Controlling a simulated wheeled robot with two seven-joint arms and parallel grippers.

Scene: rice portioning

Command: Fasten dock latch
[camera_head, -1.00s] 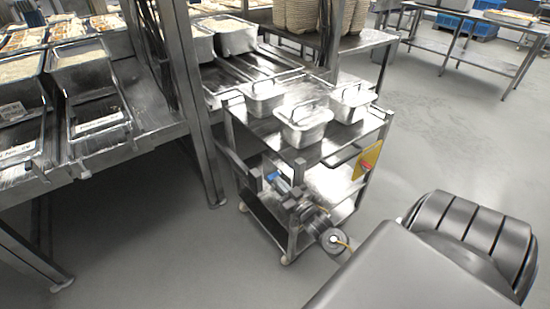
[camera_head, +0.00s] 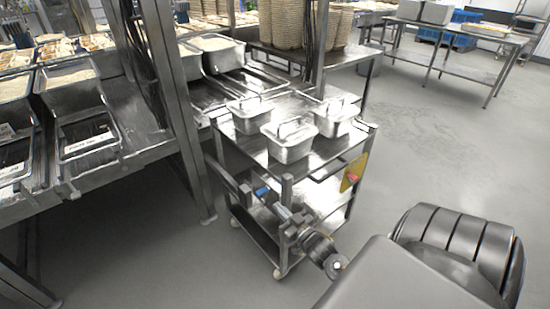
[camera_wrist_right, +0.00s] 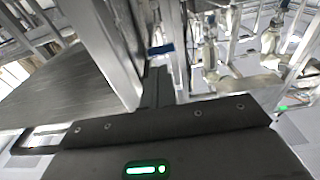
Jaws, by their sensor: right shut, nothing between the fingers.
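A small blue piece (camera_head: 262,191), which may be the handle of the dock latch, shows at the left front leg of the steel cart (camera_head: 240,148). It also shows in the right wrist view (camera_wrist_right: 160,49), just beyond my right fingertips, beside a metal upright. My right gripper (camera_head: 276,205) reaches in from the lower right, at the cart's front below its top. Its fingers (camera_wrist_right: 160,85) are shut and empty, close to the blue piece; I cannot tell whether they touch it. The latch's fastening part cannot be made out. My left gripper is not in view.
Lidded steel pans (camera_head: 288,140) stand on the cart top. A yellow plate (camera_head: 353,172) with a red part is on the cart's right side. A steel rack (camera_head: 150,150) with food trays stands at the left. The floor (camera_head: 430,150) to the right is clear.

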